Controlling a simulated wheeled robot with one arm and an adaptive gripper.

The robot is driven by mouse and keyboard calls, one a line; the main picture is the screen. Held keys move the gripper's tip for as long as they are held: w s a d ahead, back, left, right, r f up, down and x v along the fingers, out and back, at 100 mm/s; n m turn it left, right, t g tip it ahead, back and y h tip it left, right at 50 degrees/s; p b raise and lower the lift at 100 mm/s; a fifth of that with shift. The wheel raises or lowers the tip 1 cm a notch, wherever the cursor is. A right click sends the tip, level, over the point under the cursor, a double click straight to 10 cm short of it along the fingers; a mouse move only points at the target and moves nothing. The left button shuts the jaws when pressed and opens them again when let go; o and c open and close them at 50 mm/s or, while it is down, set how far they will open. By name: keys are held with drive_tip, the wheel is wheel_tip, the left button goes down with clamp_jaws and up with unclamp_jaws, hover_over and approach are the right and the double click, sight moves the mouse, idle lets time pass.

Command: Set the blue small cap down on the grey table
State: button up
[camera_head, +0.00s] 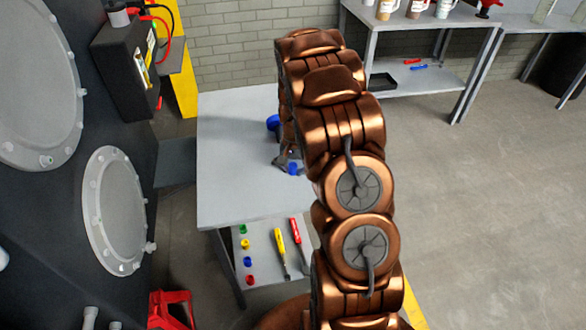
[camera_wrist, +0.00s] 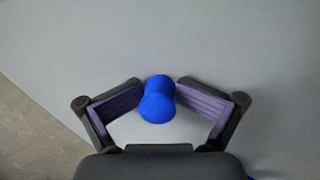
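The blue small cap (camera_wrist: 158,100) sits between the two fingertips of my gripper (camera_wrist: 159,93) in the wrist view, with a fingertip against each side. The gripper looks shut on it. In the head view, the cap (camera_head: 293,168) shows low at the fingers of my gripper (camera_head: 287,160), over the right part of the grey table (camera_head: 230,180). I cannot tell whether the cap touches the tabletop. My arm hides the table's right side.
Another blue object (camera_head: 273,123) stands on the table behind the gripper. The table's left and front parts are clear. A lower shelf (camera_head: 264,262) holds several coloured caps, a yellow tool (camera_head: 280,250) and a red tool (camera_head: 295,240). The dark chassis (camera_head: 60,220) stands at left.

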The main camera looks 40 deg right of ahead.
drive_tip(key=shift+s+d+r, duration=0.15)
drive_tip(key=shift+s+r, duration=0.15)
drive_tip(key=shift+r, duration=0.3)
drive_tip(key=shift+w+r+t, duration=0.1)
drive_tip(key=shift+r+t, duration=0.05)
drive_tip(key=shift+t, duration=0.15)
drive_tip(key=shift+w+r, duration=0.1)
drive_tip(key=shift+r, duration=0.05)
drive_tip(key=shift+w+d+r, duration=0.15)
drive_tip(key=shift+r, duration=0.4)
drive_tip(key=r, duration=0.7)
drive_tip(key=d+r, duration=0.1)
drive_tip(key=r, duration=0.2)
drive_tip(key=shift+w+d+r, duration=0.1)
drive_tip(key=shift+w+r, duration=0.25)
